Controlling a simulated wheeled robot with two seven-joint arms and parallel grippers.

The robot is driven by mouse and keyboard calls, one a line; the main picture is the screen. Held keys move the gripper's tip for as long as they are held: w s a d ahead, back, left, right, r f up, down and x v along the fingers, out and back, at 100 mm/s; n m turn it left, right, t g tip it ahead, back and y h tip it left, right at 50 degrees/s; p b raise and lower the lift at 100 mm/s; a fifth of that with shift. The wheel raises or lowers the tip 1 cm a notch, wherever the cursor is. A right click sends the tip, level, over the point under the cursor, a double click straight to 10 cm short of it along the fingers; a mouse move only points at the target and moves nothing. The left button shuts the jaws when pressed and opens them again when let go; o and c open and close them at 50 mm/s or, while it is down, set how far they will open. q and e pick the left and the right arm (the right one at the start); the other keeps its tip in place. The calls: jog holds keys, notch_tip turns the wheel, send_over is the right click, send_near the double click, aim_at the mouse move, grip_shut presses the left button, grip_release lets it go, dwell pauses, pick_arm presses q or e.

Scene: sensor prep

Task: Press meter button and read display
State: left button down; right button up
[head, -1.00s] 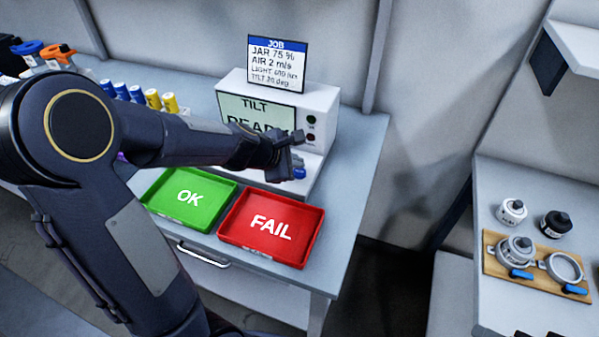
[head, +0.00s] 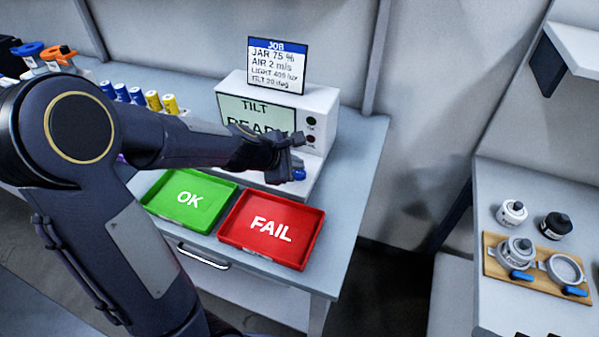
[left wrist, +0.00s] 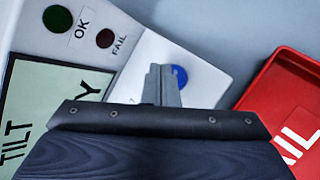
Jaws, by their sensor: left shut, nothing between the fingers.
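The white meter (head: 318,103) stands at the back of the bench. Its pale green display (head: 257,112) reads TILT, with READY below it partly hidden by my arm; the display also shows in the left wrist view (left wrist: 28,100). Dark green (left wrist: 58,18) and dark red (left wrist: 105,38) round spots, marked OK and FAIL, sit on the meter's face beside the display. A blue round thing (left wrist: 180,76) sits on the meter's pale base. My left gripper (head: 297,139) is shut and empty in front of the meter's right side, its tip near the blue thing. My right gripper is not in view.
A green OK tray (head: 160,209) and a red FAIL tray (head: 228,240) lie in front of the meter. A job card (head: 276,64) stands above it. Blue and yellow cylinders (head: 137,94) stand left. A side table (head: 530,300) holds jars.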

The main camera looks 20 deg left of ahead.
aim_at(296, 175)
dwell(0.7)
pick_arm(q)
jog(key=shift+f+b, duration=0.4)
jog(key=shift+f, duration=0.05)
jog(key=shift+f+b, duration=0.5)
dwell(0.4)
jog(key=shift+r, duration=0.15)
jog(key=shift+r+p, duration=0.75)
jog(key=shift+p, duration=0.2)
notch_tip(296, 175, up, 5)
jog(key=p, duration=0.5)
jog(key=shift+r, duration=0.1)
